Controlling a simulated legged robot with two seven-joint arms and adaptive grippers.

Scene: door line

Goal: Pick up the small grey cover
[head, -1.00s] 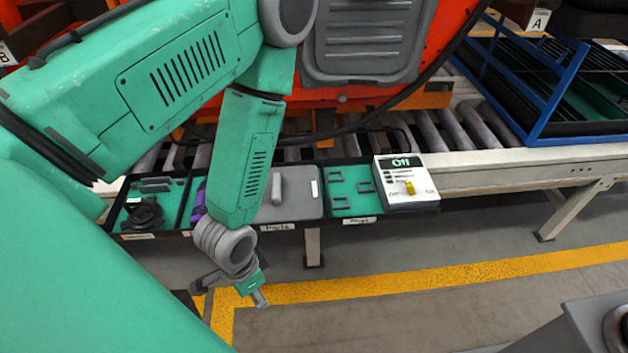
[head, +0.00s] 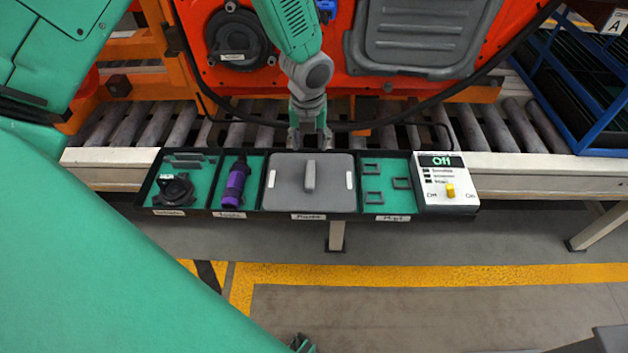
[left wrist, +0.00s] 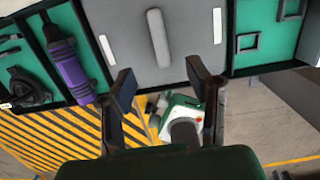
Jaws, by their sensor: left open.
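The small grey cover (head: 330,192) lies flat in a wide compartment of the dark tray, with a raised handle bar down its middle and a white strip near each side. My left gripper (head: 311,143) points down at the cover's back edge in the head view. In the left wrist view, its two dark fingers (left wrist: 165,85) stand apart with nothing between them. There the cover (left wrist: 125,35) and its handle lie beyond the fingertips, apart from them as far as I can see. My right gripper cannot be made out.
Beside the cover are a purple tool (head: 235,184), a black round part (head: 174,190) and grey square frames (head: 373,197). A control box (head: 445,180) reading "Off" has a yellow knob. A roller conveyor (head: 150,125) and the orange machine (head: 345,85) with a black cable stand behind.

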